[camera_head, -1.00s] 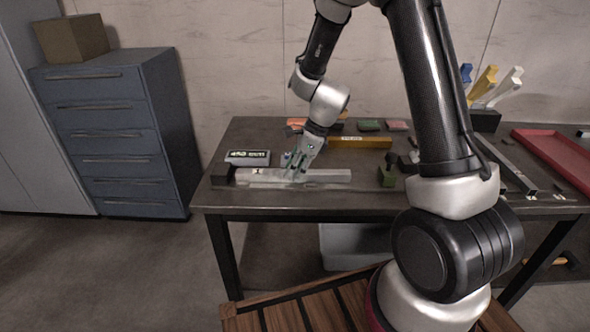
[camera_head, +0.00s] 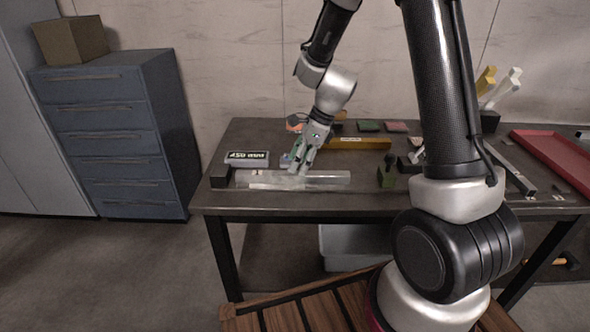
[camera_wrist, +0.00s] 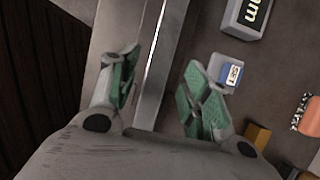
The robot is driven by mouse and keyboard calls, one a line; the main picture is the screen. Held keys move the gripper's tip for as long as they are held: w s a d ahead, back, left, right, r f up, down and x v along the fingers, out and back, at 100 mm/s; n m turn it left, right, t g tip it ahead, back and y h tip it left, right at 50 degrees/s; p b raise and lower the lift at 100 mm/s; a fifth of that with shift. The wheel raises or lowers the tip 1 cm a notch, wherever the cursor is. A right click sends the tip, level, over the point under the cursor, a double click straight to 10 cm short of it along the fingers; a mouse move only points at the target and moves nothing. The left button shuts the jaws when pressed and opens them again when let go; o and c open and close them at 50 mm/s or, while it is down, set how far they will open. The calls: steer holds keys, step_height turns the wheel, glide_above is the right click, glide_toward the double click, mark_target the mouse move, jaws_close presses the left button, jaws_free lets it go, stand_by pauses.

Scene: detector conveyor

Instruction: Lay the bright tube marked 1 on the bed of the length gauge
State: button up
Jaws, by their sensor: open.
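A long bright tube (camera_head: 325,176), with a pale mark near its left end, lies along the front of the table. A pale strip (camera_head: 285,186), apparently the gauge bed, runs along its front side; I cannot tell whether the tube rests on it or beside it. A dark end block (camera_head: 220,177) stands at their left. My gripper (camera_head: 300,171) is open, low over the bars. In the wrist view my gripper (camera_wrist: 160,90) has its fingers apart, with a narrow bright bar (camera_wrist: 165,55) running between them and a wider grey one (camera_wrist: 115,45) under the left finger.
A readout box (camera_head: 247,158) stands behind the left end. A small blue labelled piece (camera_wrist: 232,74) is just beyond the right finger.

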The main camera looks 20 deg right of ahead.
steer(key=s+d+r+n+t+h, duration=0.1)
steer(key=s+d+r+n, duration=0.3)
steer(key=s+r+n, duration=0.4)
steer(key=s+d+r+n+h, duration=0.1)
steer(key=s+d+r+n, duration=0.4)
steer(key=r, duration=0.6)
steer(key=s+d+r+n+t+h, duration=0.1)
steer(key=s+d+n, duration=0.1)
steer(key=s+n, duration=0.2)
steer(key=s+d+r+n+h, duration=0.1)
steer(key=s+n, duration=0.3)
steer(key=s, duration=0.5)
steer(key=shift+d+r+n+t, duration=0.15)
steer(key=shift+d+n+t, duration=0.2)
steer(key=shift+d, duration=0.4)
